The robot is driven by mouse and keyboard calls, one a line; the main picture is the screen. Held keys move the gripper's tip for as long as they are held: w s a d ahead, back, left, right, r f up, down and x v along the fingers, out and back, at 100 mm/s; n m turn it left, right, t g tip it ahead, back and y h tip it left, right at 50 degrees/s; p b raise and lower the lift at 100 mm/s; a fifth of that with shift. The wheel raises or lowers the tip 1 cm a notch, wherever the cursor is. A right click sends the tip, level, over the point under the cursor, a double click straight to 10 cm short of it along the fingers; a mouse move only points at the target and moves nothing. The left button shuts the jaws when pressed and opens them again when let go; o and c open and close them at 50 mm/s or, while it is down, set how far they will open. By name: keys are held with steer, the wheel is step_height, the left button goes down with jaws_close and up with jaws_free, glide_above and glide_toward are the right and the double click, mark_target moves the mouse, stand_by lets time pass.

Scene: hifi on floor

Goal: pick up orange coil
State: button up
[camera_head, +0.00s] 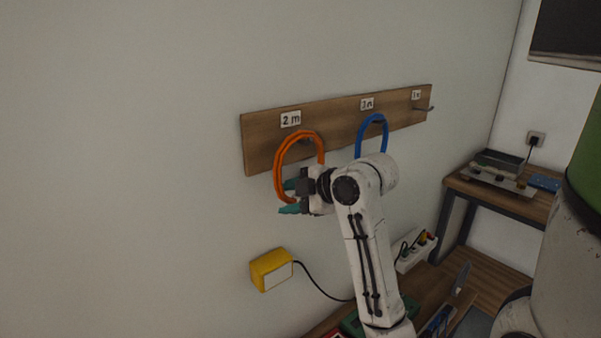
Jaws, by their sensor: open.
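The orange coil (282,163) hangs on the left part of a wooden board (257,137) on the wall, under a label reading "2 m" (290,119). My gripper (290,197) is at the coil's lower part, with its teal fingers apart. One finger shows at the lower edge of the coil and one a little higher. I cannot tell whether the fingers touch the coil. My gripper and wrist hide the coil's lower right side.
A blue coil (359,138) hangs to the right, close above my arm. The hook (425,109) at the far right is bare. A yellow box (271,270) with a black cable is on the wall below. A workbench (510,198) stands at right. The wall at left is clear.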

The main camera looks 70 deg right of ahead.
jaws_close()
stand_by(0.3)
